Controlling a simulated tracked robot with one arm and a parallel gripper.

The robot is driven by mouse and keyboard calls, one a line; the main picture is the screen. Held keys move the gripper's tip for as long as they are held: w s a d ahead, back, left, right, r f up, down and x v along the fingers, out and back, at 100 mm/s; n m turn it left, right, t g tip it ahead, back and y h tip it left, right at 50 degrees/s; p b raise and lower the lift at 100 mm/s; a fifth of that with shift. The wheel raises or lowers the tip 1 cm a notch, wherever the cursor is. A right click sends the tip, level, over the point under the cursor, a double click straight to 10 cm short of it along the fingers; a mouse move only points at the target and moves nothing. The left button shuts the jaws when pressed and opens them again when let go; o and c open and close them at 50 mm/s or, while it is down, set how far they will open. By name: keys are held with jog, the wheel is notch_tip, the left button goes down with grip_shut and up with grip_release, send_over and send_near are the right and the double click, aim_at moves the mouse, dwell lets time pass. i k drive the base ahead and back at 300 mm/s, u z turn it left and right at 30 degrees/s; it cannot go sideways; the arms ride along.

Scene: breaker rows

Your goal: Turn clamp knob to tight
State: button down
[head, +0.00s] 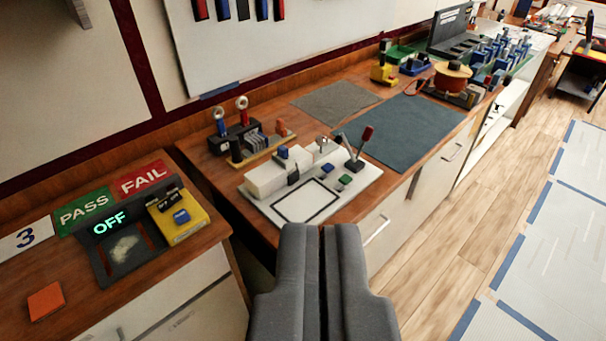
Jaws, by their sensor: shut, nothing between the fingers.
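My gripper (322,230) is shut and empty at the bottom middle, in front of the near edge of the wooden bench. Beyond its fingertips a white fixture board (365,188) lies on the bench, with white blocks (268,178), a black-framed pad (305,202) and small blue and green parts. A dark lever with a red tip (366,134) stands tilted at the board's far right. A small silver cylinder (322,144) is beside it. A round orange-topped device (452,74) stands farther back. I cannot tell which part is the clamp knob. My gripper touches none of these.
A separate left bench holds green PASS (84,208) and red FAIL (142,178) signs, a lit OFF panel (109,222) and a yellow box (187,226). A black rack (243,141) stands behind the board. Grey mats (420,130) cover the bench beyond. Floor at right is open.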

aim_at(321, 140)
jog(key=z, duration=0.6)
jog(key=i, duration=1.8)
jog(key=u, duration=0.6)
